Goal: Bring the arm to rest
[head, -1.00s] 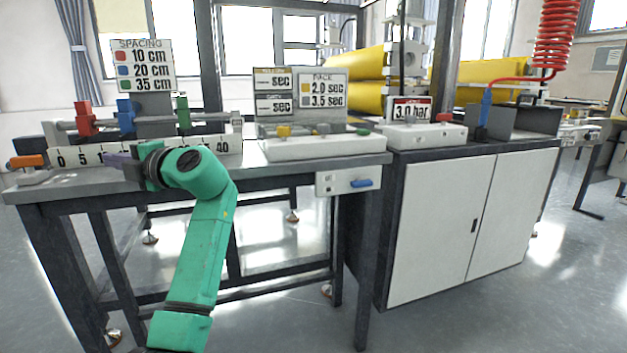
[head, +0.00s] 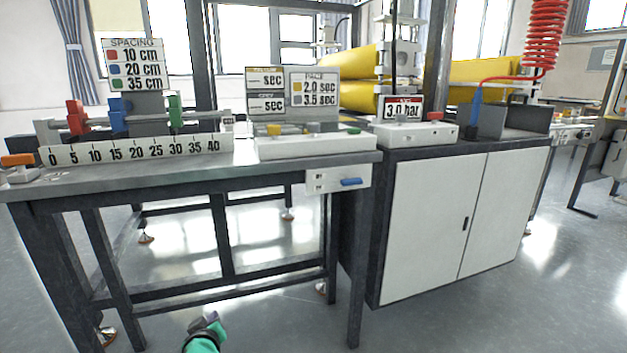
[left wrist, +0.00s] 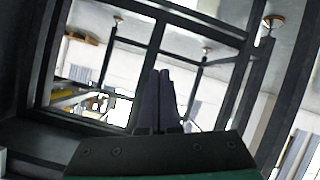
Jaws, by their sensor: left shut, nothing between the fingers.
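My left gripper (head: 206,322) shows at the bottom of the head view, low in front of the workbench and well below its top. Only its grey tip and a bit of green arm show there. In the left wrist view its dark fingers (left wrist: 159,100) are together with nothing between them. The fingers point toward the bench's dark frame, and the gripper touches nothing that I can see. My right gripper does not show in either view.
The workbench (head: 130,178) carries a numbered ruler (head: 135,149) with red, blue and green sliders. A control box (head: 315,144) stands beside it. A white cabinet (head: 430,225) stands at the right, with a red coiled hose (head: 547,35) above. The floor in front is open.

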